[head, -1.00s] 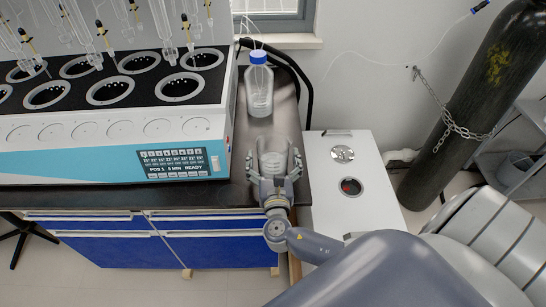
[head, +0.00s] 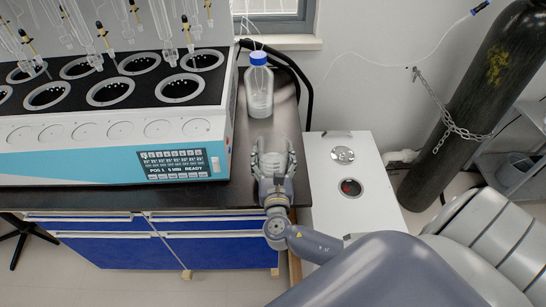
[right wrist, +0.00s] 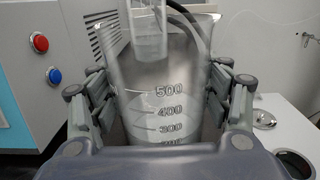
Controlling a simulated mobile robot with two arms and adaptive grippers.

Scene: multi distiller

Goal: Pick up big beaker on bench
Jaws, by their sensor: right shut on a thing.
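The big beaker (head: 271,160) is clear glass and stands at the right end of the dark bench (head: 285,118). My right gripper (head: 272,157) is shut on it, with a finger on each side. In the right wrist view the beaker (right wrist: 165,70) is upright, with printed marks up to 500, between the grey fingers of my right gripper (right wrist: 165,105). Whether its base touches the bench is hidden. My left gripper is not in view.
A blue-capped bottle (head: 260,90) stands just behind the beaker. The distiller (head: 110,130) with its display is close on the left. A white unit (head: 355,185) stands to the right of the bench, and a dark gas cylinder (head: 480,90) is chained farther right.

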